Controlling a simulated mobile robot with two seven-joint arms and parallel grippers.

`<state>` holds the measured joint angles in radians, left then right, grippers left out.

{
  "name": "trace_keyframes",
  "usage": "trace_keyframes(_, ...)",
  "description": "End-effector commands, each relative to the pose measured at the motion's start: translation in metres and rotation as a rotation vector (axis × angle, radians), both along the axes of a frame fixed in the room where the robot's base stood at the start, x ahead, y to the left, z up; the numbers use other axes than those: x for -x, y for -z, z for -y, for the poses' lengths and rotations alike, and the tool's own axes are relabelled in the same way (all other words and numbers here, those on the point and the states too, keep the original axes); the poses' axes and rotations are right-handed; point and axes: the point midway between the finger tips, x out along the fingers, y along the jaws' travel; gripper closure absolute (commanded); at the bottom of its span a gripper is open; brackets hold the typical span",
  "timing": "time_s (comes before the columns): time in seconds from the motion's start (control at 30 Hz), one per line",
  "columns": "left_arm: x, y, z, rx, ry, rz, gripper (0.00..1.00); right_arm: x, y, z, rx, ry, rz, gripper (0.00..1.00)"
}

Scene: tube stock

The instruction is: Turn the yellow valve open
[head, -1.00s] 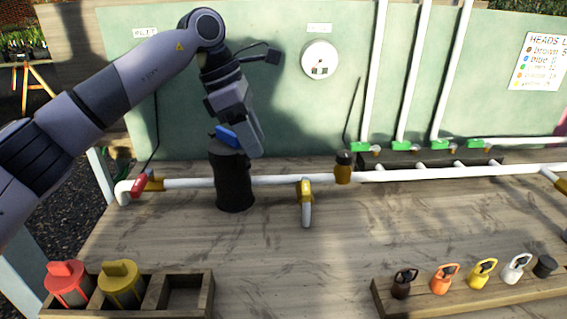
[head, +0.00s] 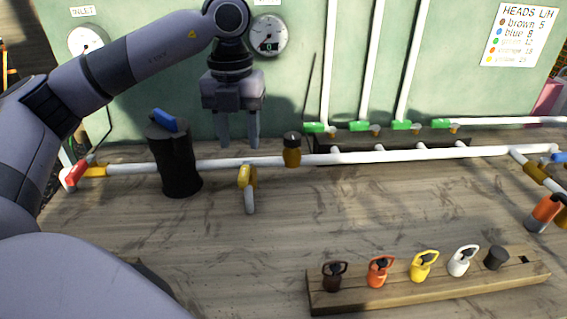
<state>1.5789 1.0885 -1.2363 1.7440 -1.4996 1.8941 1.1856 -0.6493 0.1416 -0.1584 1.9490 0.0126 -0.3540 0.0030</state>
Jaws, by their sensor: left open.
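The yellow valve (head: 247,177) sits on the white pipe (head: 215,164), at a short white stub that points toward me. Its exact handle angle is hard to tell. My left gripper (head: 240,145) hangs fingers down, open and empty, just behind and above the yellow valve and apart from it. My right gripper is not in view.
A black cylinder with a blue handle (head: 174,160) stands left of the valve, and a brown-and-black fitting (head: 292,150) is on the pipe to its right. A red handle (head: 80,172) is farther left. A wooden rack (head: 440,288) holds several coloured heads in front.

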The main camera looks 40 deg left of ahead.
Motion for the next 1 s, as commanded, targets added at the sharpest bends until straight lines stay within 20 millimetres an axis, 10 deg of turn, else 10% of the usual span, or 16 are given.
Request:
trace_keyframes(0.63, 0.007, 0.067, -0.005, -0.013, -0.076, -0.008, 0.55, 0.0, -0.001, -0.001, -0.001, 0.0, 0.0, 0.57)
trace_keyframes(1.0, 0.007, 0.073, -0.005, -0.011, -0.076, -0.006, 0.59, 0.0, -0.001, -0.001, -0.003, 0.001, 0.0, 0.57)
